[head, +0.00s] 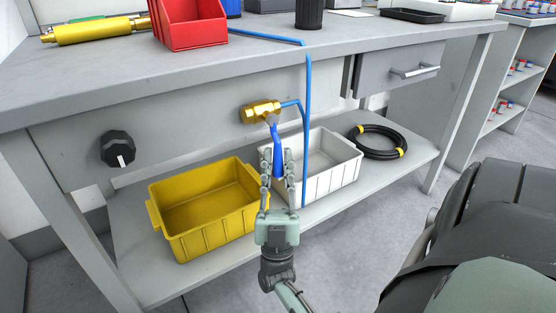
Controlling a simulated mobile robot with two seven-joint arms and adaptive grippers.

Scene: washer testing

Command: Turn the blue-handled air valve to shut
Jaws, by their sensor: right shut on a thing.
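The air valve (262,111) is a brass body on the grey front panel under the bench top. Its blue handle (276,145) hangs down from the body, close to vertical. My right gripper (278,170) reaches up from below, with its two fingers on either side of the lower part of the handle, shut on it. The fingers hide part of the handle's lower end. A thin blue hose (307,110) leaves the valve on its right side and runs vertically close beside the handle. My left gripper is not in view.
A yellow bin (208,230) and a white bin (335,183) stand on the lower shelf behind the gripper. A coiled black hose (378,155) lies to their right. A black knob (118,149) is on the panel at left. A red bin (190,38) sits on the bench top.

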